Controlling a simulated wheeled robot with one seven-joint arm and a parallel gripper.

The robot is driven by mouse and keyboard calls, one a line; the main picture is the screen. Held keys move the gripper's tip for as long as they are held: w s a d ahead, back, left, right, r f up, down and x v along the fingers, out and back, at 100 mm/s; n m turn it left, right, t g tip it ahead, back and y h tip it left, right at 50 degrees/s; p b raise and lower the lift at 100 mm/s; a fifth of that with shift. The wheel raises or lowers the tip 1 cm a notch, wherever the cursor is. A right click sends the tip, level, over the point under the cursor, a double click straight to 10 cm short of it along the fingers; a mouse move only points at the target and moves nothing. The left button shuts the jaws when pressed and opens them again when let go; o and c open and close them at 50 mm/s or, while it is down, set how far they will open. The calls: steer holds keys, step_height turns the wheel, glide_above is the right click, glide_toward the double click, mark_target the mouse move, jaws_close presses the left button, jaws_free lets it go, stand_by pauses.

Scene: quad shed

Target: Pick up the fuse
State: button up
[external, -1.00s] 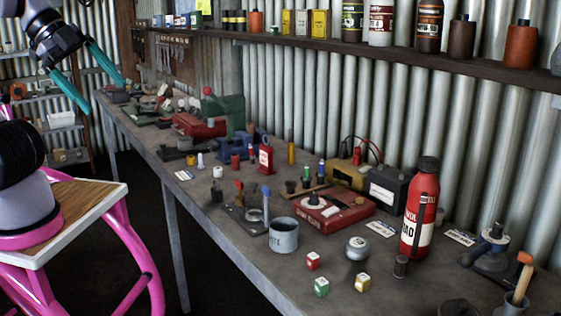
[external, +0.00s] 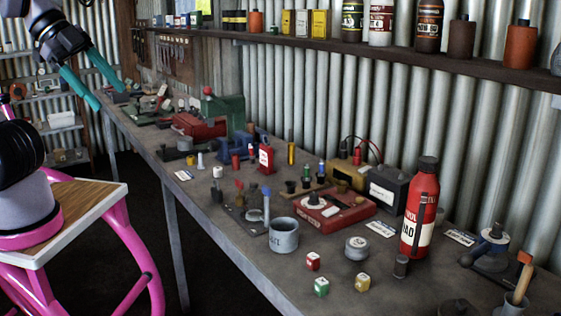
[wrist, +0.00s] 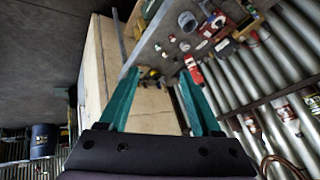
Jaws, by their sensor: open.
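My gripper (external: 109,98) is at the upper left of the external view, off the bench's far left end, with its two teal fingers apart and nothing between them. In the wrist view my gripper (wrist: 160,74) is also open and empty, pointing toward the bench. I cannot tell for certain which small item is the fuse. Small pieces stand on the grey workbench (external: 185,215): a white cylinder (external: 217,171), a white peg (external: 200,161) and a yellow piece (external: 190,160). All are well away from my gripper.
The bench is crowded: red fire extinguisher-like bottle (external: 420,208), grey mug (external: 284,236), red box (external: 335,212), dark battery (external: 390,188), green machine (external: 223,112). A loaded shelf (external: 450,62) runs above.

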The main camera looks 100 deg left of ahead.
steer(key=w+d+f+n+t+h, duration=0.1)
steer(key=w+d+f+n, duration=0.15)
steer(key=w, duration=0.55)
steer(key=w+d+f+n, duration=0.15)
steer(key=w+f, duration=0.25)
steer(key=w, duration=0.4)
steer(key=w+d+f+n+t+h, duration=0.15)
steer(key=w+f, duration=0.25)
steer(key=w, duration=0.5)
steer(key=w+a+f+n+y, duration=0.2)
steer(key=w+f+n+y, duration=0.2)
steer(key=w+f, duration=0.6)
steer(key=n+t+y, duration=0.2)
steer(key=n+y, duration=0.2)
steer(key=y, duration=0.4)
glide_toward(309, 261)
steer(key=shift+w+a+f+m, duration=0.1)
steer(key=shift+a+f+m, duration=0.05)
steer(key=shift+m, duration=0.1)
steer(key=shift+a+f, duration=0.1)
steer(key=shift+a, duration=0.1)
steer(key=x, duration=0.5)
steer(key=shift+a, duration=0.1)
steer(key=shift+w+d+r+x, duration=0.1)
steer(key=shift+x, duration=1.25)
steer(key=shift+w+d+r+x, duration=0.1)
steer(key=shift+w+x, duration=0.05)
steer(key=shift+x, duration=1.15)
